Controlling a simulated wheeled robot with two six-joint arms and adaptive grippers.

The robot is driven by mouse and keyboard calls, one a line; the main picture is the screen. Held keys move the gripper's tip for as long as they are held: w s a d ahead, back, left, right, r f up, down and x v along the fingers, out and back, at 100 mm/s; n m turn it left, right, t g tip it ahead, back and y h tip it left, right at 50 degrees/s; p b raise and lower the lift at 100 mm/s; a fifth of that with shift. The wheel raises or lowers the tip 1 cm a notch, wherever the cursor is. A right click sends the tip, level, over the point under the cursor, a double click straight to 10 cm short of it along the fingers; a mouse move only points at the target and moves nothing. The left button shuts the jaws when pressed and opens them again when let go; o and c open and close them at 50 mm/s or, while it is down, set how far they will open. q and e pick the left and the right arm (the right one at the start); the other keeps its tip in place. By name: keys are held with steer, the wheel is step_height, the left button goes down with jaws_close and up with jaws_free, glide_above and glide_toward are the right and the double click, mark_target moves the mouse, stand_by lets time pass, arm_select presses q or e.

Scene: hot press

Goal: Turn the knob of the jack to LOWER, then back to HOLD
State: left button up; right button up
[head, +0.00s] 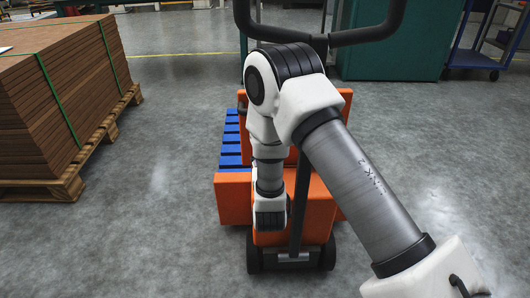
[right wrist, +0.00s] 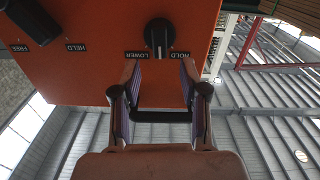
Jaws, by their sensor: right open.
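The orange jack (head: 235,198) stands on the floor in the middle of the head view, largely covered by my right arm. In the right wrist view its orange panel (right wrist: 95,80) carries a black round knob (right wrist: 158,32) with a white mark. The LOWER label (right wrist: 137,56) is to the left of the knob and the HOLD label (right wrist: 179,55) to the right, both upside down. My right gripper (right wrist: 159,72) is open and empty, its two fingertips just below the knob in the picture, one towards each side. My left gripper is not in view.
A black lever (right wrist: 32,20) sits on the same panel, near FREE and HELD labels. A pallet of strapped brown boards (head: 70,90) stands at left. A blue cart (head: 475,55) is far right. Floor on both sides is clear.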

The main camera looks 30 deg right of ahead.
steer(key=b+x, duration=0.1)
steer(key=x, duration=0.4)
steer(key=shift+f, duration=0.1)
steer(key=c, duration=0.8)
steer(key=shift+o, duration=0.2)
steer(key=shift+a, duration=0.1)
